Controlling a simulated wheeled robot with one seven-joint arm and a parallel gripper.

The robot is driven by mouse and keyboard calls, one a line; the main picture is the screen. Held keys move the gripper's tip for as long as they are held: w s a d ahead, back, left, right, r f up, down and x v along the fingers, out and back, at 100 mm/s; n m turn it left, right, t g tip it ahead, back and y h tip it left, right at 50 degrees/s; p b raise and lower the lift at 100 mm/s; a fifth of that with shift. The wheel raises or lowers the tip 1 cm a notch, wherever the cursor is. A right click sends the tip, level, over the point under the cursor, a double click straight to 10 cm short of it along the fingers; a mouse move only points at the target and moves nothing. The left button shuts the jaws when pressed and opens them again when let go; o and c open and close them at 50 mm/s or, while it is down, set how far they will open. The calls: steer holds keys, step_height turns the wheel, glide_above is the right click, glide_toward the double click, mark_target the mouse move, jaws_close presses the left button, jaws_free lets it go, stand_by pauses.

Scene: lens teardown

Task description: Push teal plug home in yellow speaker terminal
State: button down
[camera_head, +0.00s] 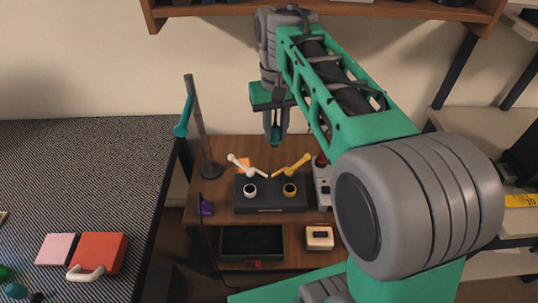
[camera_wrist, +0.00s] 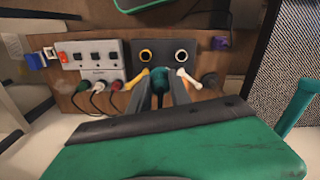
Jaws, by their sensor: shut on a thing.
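My gripper (camera_head: 275,139) points down, shut on the teal plug (camera_head: 275,134), above and behind the dark terminal block (camera_head: 270,208). In the wrist view my gripper (camera_wrist: 159,84) also shows, with the teal plug (camera_wrist: 158,82) partly hidden between the fingers. The yellow speaker terminal (camera_head: 290,189) is the block's right one, with its yellow lever (camera_head: 293,164) raised and tilted. Its dark opening shows in the wrist view (camera_wrist: 146,55). The plug is apart from it. The white terminal (camera_head: 250,190) stands on the left, its white lever (camera_head: 238,162) also raised.
A grey switch box (camera_head: 322,184) stands right of the block, with cabled plugs showing in the wrist view. A dark post (camera_head: 198,125) with a hanging teal piece (camera_head: 184,117) stands left. A purple item (camera_head: 206,207) lies at the wooden bench's left. A shelf overhangs above.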

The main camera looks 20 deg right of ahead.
steer(key=s+d+p, duration=0.2)
steer(key=d+p, duration=0.1)
steer(key=p, duration=0.2)
steer(key=m+p, duration=0.2)
steer(key=m, duration=0.2)
glide_above(291, 182)
steer(key=s+a, duration=0.2)
steer(key=s, duration=0.2)
step_height(291, 182, down, 16)
steer(key=shift+f+b, duration=2.05)
steer(key=shift+f, duration=0.55)
steer(key=shift+f+b, duration=1.05)
steer(key=shift+f, duration=0.6)
